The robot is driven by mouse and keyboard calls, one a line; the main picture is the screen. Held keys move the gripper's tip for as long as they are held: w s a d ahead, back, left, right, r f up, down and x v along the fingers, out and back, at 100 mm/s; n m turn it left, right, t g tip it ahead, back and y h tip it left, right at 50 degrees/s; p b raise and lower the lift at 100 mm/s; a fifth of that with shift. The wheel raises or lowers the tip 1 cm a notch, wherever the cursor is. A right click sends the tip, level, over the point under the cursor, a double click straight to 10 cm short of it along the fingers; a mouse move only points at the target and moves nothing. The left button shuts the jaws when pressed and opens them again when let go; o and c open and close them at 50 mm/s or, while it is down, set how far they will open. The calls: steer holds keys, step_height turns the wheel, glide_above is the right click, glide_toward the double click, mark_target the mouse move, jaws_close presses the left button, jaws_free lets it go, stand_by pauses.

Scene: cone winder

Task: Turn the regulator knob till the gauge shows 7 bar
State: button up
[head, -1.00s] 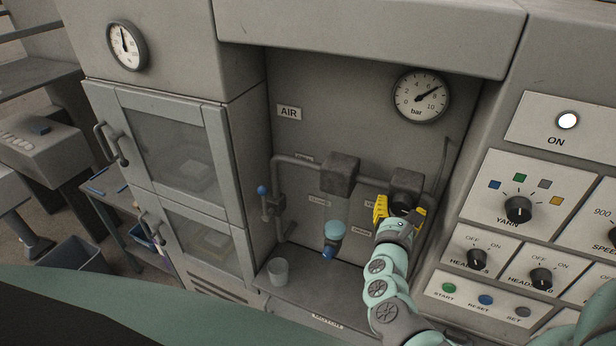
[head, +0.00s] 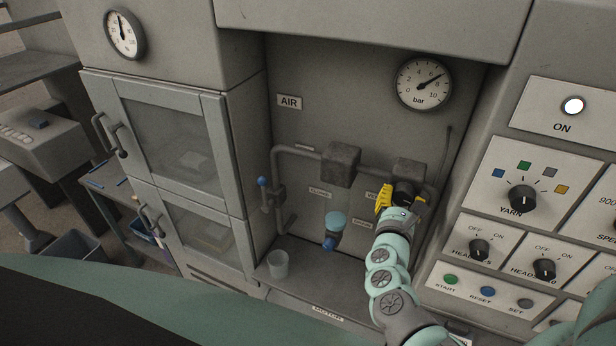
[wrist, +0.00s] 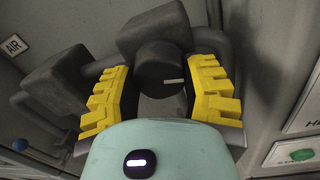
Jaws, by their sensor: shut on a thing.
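The bar gauge (head: 424,83) is on the back wall of the recess, with its needle pointing up and right, between 6 and 8. The dark regulator knob (wrist: 162,84) shows in the wrist view, round with a white mark pointing right. My gripper (head: 402,199) has its yellow fingers on either side of the knob and is shut on it; the wrist view shows it too (wrist: 166,98). The fingers hide the knob's sides. The regulator body (wrist: 155,28) sits behind the knob.
A pipe (head: 300,152) runs from a blue-handled valve (head: 264,190) through a dark block (head: 341,165) to the regulator. A blue bowl (head: 335,224) and a cup (head: 278,263) are at lower left. The switch panel (head: 518,190) stands close at right.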

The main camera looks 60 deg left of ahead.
steer(key=o, duration=1.2)
steer(key=shift+w, duration=0.1)
steer(key=v, duration=1.2)
